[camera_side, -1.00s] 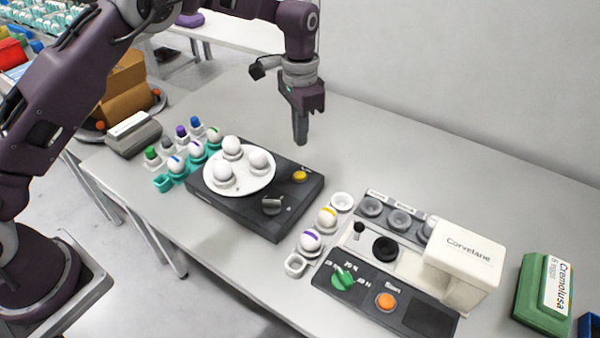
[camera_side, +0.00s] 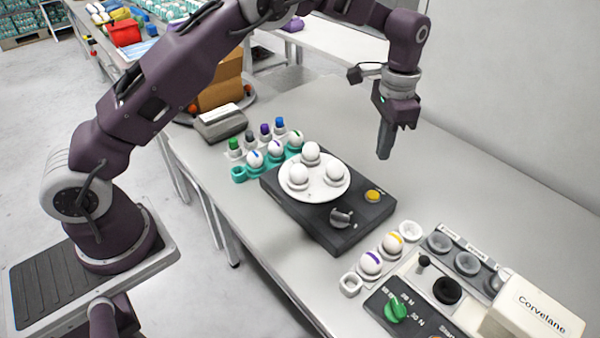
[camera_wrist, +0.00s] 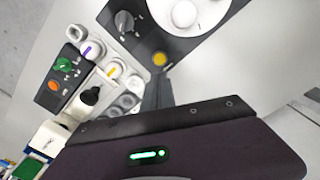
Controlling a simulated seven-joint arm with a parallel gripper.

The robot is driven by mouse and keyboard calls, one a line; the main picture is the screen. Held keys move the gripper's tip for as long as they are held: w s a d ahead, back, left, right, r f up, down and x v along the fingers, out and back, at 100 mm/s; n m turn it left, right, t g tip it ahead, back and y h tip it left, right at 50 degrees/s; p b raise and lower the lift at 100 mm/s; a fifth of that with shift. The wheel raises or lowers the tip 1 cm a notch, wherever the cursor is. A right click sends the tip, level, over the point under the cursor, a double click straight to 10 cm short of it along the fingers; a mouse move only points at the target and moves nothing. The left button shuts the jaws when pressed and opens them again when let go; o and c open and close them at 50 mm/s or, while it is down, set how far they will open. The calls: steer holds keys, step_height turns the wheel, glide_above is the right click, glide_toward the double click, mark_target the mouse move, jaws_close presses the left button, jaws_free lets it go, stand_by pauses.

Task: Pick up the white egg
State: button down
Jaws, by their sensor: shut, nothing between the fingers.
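Plain white eggs sit on a round white plate (camera_side: 322,195) on a black device: one at the back (camera_side: 311,150), one at the front left (camera_side: 298,174) and one at the right (camera_side: 334,172). The wrist view shows one of these eggs (camera_wrist: 184,14) at its top edge; the others are cut off or out of view. Which one the task means cannot be told. My gripper (camera_side: 384,155) is shut and empty, pointing down above the table, to the right of the plate and apart from the eggs. Its fingers also show in the wrist view (camera_wrist: 157,95).
The black device (camera_side: 355,220) has a yellow button (camera_side: 373,195) and a knob. Teal cups (camera_side: 239,174) with colour-marked eggs stand to its left. Striped eggs (camera_side: 370,262) and a Corvelane machine (camera_side: 530,305) stand at the front right. Bare table lies to the right.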

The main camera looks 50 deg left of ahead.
steer(key=c, duration=2.2)
jaws_free()
steer(key=c, duration=0.8)
jaws_free()
steer(key=shift+o, duration=0.2)
steer(key=n+t, duration=0.1)
steer(key=n, duration=2.2)
glide_above(297, 166)
steer(key=s, duration=0.1)
steer(key=shift+d+f, duration=0.2)
steer(key=shift+f, duration=0.4)
steer(key=shift+d+f, duration=0.15)
steer(key=shift+f, duration=0.45)
steer(key=shift+s+a+f+n, duration=0.15)
steer(key=shift+s+f+n, duration=0.1)
steer(key=shift+f+n, duration=0.15)
steer(key=f, duration=0.2)
steer(key=w+f, duration=0.1)
steer(key=f, duration=0.3)
steer(key=shift+w+a+f, duration=0.15)
steer(key=shift+w+a, duration=0.05)
steer(key=shift+w, duration=0.15)
